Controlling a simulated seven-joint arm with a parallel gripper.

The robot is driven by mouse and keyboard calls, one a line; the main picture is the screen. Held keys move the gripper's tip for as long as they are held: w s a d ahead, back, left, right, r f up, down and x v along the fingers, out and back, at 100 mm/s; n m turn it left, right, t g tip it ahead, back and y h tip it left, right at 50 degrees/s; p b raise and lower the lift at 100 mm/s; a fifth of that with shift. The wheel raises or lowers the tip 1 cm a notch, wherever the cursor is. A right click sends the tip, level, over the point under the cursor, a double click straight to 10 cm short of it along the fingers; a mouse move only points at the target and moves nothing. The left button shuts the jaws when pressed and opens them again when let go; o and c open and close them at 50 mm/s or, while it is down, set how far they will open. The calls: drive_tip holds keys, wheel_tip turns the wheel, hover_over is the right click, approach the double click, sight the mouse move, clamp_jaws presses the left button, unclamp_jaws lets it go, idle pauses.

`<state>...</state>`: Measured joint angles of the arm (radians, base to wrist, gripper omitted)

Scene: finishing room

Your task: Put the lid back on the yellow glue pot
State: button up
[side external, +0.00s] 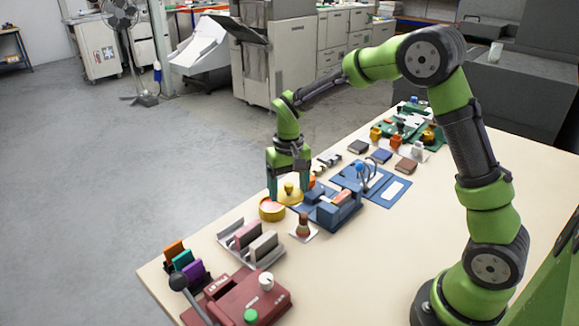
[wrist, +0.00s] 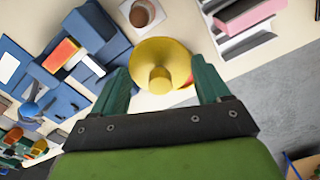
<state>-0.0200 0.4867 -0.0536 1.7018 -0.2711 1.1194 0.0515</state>
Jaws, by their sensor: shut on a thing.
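The yellow lid (side external: 290,195) with its round knob is between the fingers of my gripper (side external: 288,178), which is shut on it. In the wrist view the lid (wrist: 160,55) is face-on between the fingertips of my gripper (wrist: 161,80), its knob toward the camera. The yellow glue pot (side external: 271,211) stands open on the table, pinkish inside, just left of and nearer than the lid in the side view. In the wrist view the lid hides most of the pot; only a sliver shows at its right. The height gap between lid and pot is unclear.
A blue fixture with blocks (side external: 332,208) stands close to the right of the lid. A brown-topped item on a white square (side external: 303,229) and a grey rack with pink and grey blocks (side external: 249,243) stand nearer. The table edge (side external: 200,236) lies left of the pot.

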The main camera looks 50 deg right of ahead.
drive_tip(key=w+r, duration=0.2)
drive_tip(key=w, duration=0.4)
drive_tip(key=shift+s+a+f, duration=0.1)
drive_tip(key=shift+f, duration=1.45)
drive_tip(key=shift+s+a+f, duration=0.1)
drive_tip(key=shift+f, duration=1.45)
drive_tip(key=shift+f, duration=0.1)
drive_tip(key=o, duration=1)
drive_tip(key=shift+r, duration=3.5)
